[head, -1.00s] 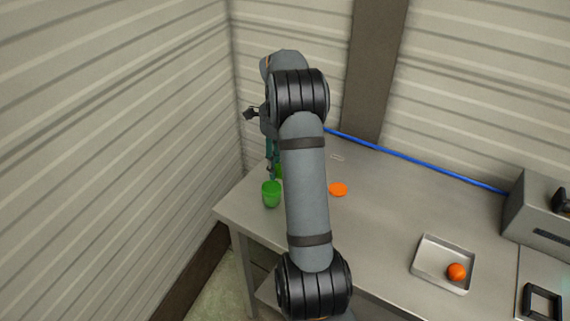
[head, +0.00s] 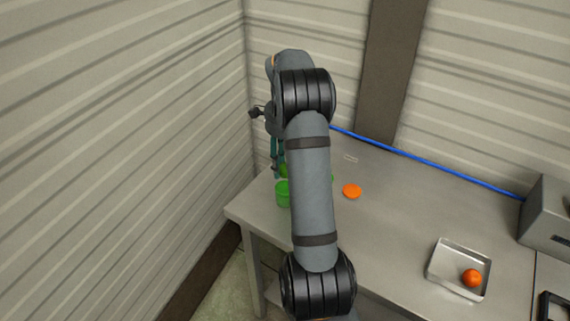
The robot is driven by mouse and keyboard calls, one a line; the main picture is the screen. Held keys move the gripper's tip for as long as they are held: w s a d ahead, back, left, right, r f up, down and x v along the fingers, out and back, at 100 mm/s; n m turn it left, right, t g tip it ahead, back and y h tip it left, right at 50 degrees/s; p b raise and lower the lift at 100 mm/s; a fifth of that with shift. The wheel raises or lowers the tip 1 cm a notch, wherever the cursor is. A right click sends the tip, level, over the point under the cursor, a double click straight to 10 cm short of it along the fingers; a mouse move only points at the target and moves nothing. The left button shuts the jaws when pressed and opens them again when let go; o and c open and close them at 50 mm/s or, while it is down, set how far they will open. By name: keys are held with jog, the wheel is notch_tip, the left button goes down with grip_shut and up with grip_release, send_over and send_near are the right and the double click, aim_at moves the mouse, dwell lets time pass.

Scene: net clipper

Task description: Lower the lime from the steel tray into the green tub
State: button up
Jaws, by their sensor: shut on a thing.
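The green tub (head: 282,194) stands on the table near its left corner, its right part hidden behind my arm. My gripper (head: 279,172) is just above and behind the tub in the picture, mostly hidden by my arm. It is shut on the lime (head: 284,171), of which only a small green part shows. The lime appears over the tub's rim; I cannot tell if it is inside the rim or how high above it. The steel tray (head: 437,279) lies on the table at the right and holds an orange fruit (head: 472,278).
A grey box (head: 548,220) stands far right. A blue pipe (head: 430,165) runs along the wall. The middle of the table is clear.

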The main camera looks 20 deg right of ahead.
jog(key=shift+f, duration=0.1)
jog(key=shift+f+b, duration=2.45)
jog(key=shift+f, duration=0.25)
jog(key=shift+f, duration=0.3)
jog(key=o, duration=1.2)
jog(key=shift+o, duration=0.2)
jog(key=shift+r, duration=0.15)
notch_tip(320, 180, up, 12)
jog(key=shift+f, duration=0.1)
jog(key=shift+f, duration=0.1)
